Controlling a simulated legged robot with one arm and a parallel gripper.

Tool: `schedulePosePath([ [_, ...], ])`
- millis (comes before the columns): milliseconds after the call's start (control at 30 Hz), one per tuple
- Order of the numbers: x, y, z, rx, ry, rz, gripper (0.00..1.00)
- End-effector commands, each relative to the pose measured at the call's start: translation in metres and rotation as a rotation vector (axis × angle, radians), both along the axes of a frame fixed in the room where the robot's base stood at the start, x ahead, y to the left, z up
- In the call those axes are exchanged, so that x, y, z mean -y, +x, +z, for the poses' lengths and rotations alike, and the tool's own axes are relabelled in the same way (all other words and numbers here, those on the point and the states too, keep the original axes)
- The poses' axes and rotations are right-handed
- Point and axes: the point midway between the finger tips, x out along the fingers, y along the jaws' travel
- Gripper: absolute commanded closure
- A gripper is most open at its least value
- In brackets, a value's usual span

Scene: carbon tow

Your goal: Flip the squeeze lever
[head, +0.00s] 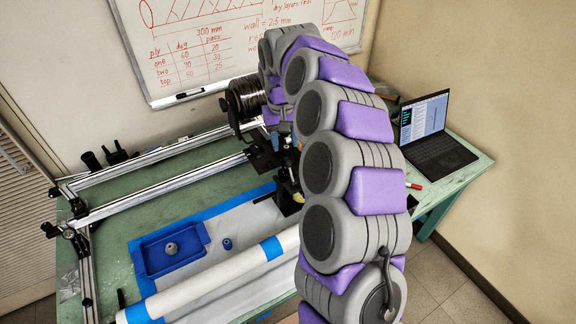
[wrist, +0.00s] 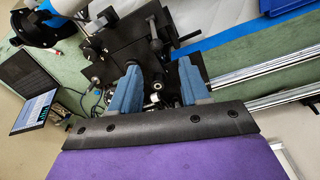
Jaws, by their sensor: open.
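My gripper (wrist: 159,70) shows in the wrist view with its two blue fingers spread apart and nothing clamped between them. The fingers point at a black fixture (wrist: 112,43) with several small levers and knobs. A black handle (wrist: 154,30) stands up from it beyond the fingertips. A small pale cylindrical part (wrist: 154,97) shows in the gap between the fingers. I cannot tell for sure which part is the squeeze lever. In the head view, my purple and grey arm hides most of the fixture; its black plates (head: 262,156) show left of the arm.
A dark spool (head: 247,98) sits behind the fixture. Aluminium rails (head: 160,190) run across the green table (head: 110,262). A white tube with blue tape (head: 215,284) lies in front, near a blue tray (head: 170,250). A laptop (head: 432,135) is at the right.

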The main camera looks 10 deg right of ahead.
Motion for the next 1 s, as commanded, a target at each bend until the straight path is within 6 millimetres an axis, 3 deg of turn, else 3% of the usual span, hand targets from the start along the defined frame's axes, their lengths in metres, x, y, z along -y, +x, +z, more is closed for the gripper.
schedulePosePath([
  [200, 0.008, -0.001, -0.046, -0.004, 0.007, 0.002, 0.54],
  [500, 0.01, -0.002, -0.09, -0.005, 0.006, 0.002, 0.54],
  [933, 0.009, 0.0, -0.099, 0.0, 0.003, 0.001, 0.54],
  [1000, 0.01, 0.0, -0.099, 0.0, 0.004, 0.001, 0.59],
])
